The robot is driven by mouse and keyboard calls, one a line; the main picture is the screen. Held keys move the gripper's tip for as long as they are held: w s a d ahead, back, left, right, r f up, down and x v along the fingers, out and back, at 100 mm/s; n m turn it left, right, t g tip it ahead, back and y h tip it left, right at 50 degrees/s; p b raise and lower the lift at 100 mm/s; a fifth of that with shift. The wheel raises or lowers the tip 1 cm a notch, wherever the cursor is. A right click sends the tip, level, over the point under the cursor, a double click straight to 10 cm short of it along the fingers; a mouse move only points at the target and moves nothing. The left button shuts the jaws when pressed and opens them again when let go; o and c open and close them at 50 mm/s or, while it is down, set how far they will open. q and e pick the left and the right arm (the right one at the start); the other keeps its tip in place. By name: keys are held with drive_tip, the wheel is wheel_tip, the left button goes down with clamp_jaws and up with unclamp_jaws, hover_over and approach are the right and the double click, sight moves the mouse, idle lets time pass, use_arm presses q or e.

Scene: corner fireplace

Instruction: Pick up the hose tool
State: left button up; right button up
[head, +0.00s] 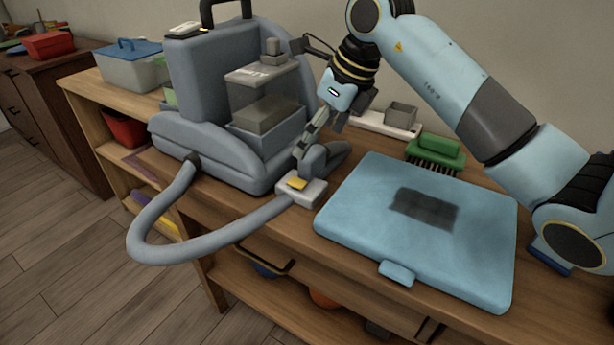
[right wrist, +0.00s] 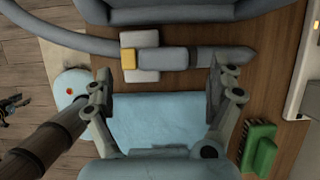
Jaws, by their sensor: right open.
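The hose tool (head: 315,160) is a grey nozzle at the end of the thick grey hose (head: 160,245). It lies on a pale block with a yellow piece (head: 298,184), between the grey machine and the blue case. In the right wrist view the hose tool (right wrist: 185,58) runs across the top, beyond my fingertips. My right gripper (head: 312,138) is just above the tool, pointing down, and hides part of it. In the right wrist view my right gripper (right wrist: 165,82) is open, its fingers wide apart with nothing held. My left gripper does not show clearly in either view.
The grey machine (head: 195,85) stands behind the tool. A blue case (head: 360,235) lies flat at the right. A green brush (head: 436,152) and a pale tray with a grey box (head: 402,115) are by the wall.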

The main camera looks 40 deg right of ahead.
sight(313, 152)
drive_tip(key=x, duration=0.4)
drive_tip(key=shift+d+f, duration=0.2)
drive_tip(key=shift+f, duration=0.15)
drive_tip(key=shift+w+f, duration=0.2)
drive_tip(key=shift+f, duration=0.05)
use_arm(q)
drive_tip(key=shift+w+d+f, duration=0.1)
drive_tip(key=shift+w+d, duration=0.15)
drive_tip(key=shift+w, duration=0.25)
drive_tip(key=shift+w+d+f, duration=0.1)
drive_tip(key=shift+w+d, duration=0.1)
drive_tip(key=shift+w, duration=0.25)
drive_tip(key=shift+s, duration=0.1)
use_arm(e)
drive_tip(key=shift+c, duration=0.5)
drive_tip(key=c, duration=0.4)
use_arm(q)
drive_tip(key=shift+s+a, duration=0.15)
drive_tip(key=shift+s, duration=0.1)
use_arm(e)
drive_tip(key=c, duration=0.9)
